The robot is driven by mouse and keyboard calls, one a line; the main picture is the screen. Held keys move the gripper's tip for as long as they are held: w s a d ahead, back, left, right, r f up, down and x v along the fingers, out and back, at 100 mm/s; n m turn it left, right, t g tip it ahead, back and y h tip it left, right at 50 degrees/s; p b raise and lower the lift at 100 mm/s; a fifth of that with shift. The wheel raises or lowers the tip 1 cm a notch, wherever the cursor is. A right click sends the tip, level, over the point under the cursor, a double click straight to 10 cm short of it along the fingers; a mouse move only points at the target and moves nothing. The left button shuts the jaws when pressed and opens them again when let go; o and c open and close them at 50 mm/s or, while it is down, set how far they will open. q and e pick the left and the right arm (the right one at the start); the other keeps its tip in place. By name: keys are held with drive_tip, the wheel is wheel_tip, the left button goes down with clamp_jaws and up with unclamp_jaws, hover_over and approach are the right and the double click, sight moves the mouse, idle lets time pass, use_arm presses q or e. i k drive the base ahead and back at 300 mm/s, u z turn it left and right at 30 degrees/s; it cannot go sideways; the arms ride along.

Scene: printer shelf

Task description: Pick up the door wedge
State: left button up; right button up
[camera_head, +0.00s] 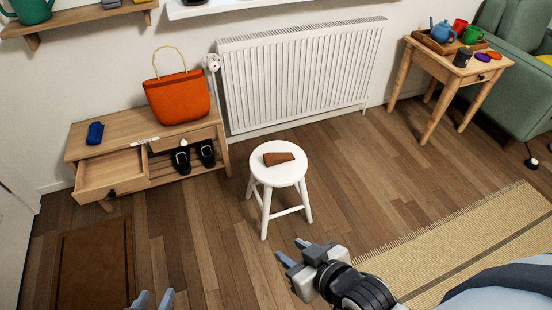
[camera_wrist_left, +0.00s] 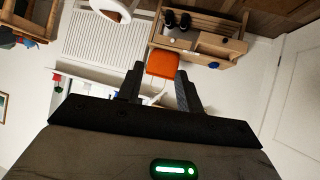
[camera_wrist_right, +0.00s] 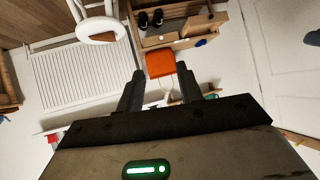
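The door wedge (camera_head: 278,158) is a small brown block lying on the round seat of a white stool (camera_head: 280,175) in the middle of the head view. In the right wrist view, the stool (camera_wrist_right: 92,28) is at the top left with the brown wedge (camera_wrist_right: 104,36) on it. In the left wrist view the stool (camera_wrist_left: 113,14) is cut off at the top edge. My right gripper (camera_head: 292,251) is open and empty, nearer to me than the stool and apart from it. My left gripper (camera_head: 153,299) is open and empty at the bottom edge, left of the stool.
A wooden bench (camera_head: 110,138) with an open drawer (camera_head: 112,174), an orange bag (camera_head: 178,96) and black shoes stands at the left. A white radiator (camera_head: 300,75) is behind the stool. A side table (camera_head: 440,70) is at the right. Floor around the stool is clear.

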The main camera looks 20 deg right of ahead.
sight(270, 160)
drive_tip(key=k, duration=0.6)
drive_tip(key=u, duration=0.6)
drive_tip(key=i, duration=0.95)
drive_tip(key=z, duration=0.5)
drive_tip(key=i, duration=0.8)
drive_tip(key=z, duration=0.75)
drive_tip(key=i, duration=0.5)
